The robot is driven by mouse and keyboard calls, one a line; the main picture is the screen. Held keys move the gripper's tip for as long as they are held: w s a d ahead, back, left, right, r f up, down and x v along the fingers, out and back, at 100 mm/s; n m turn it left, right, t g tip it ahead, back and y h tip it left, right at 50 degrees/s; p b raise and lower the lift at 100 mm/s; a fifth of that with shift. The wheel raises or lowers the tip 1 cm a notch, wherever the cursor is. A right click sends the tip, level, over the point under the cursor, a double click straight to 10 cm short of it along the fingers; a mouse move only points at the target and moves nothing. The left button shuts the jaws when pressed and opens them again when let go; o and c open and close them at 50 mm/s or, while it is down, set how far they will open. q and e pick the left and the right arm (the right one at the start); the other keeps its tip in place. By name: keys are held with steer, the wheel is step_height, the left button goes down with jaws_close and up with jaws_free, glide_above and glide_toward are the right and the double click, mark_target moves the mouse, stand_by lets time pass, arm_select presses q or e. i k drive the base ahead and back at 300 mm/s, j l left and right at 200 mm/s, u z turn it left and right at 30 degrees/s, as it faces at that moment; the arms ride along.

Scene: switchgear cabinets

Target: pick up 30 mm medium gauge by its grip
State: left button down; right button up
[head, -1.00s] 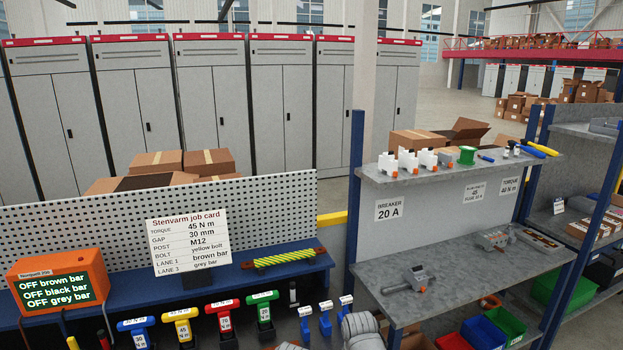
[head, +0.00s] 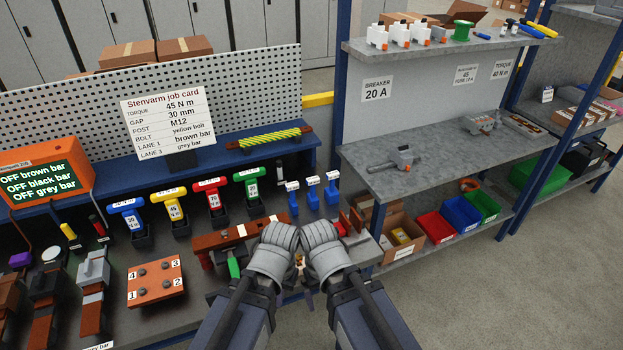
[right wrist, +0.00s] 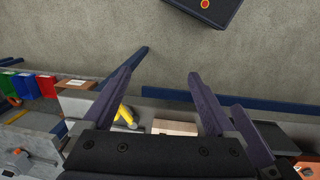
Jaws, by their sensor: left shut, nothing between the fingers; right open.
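Three small blue gauges with white labels on top stand in a row at the back of the bench. The middle one (head: 312,191) lies between a left one (head: 293,197) and a right one (head: 331,187). Their labels are too small to read, so I cannot tell which is 30 mm. My left gripper (head: 307,297) is shut and empty, mostly hidden between my forearms, nearer than the gauges and apart from them. My right gripper (right wrist: 165,88) is open and empty in the right wrist view, with floor beyond its fingers. In the head view my right arm hides it.
The job card (head: 170,125) reads GAP 30 mm. T-handled tools in blue (head: 130,214), yellow (head: 172,207), red (head: 213,197) and green (head: 250,186) stand left of the gauges. A brown busbar assembly (head: 222,240) lies before them. A grey shelf (head: 440,165) stands at right.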

mark_target(313, 201)
steer(key=i+l+u, duration=0.35)
steer(key=l+u, duration=0.15)
steer(key=i+l+u, duration=0.2)
steer(key=l, duration=0.2)
steer(key=l+u, duration=0.25)
steer(key=i+l+u, duration=0.1)
steer(key=l+u, duration=0.15)
steer(key=l, duration=0.2)
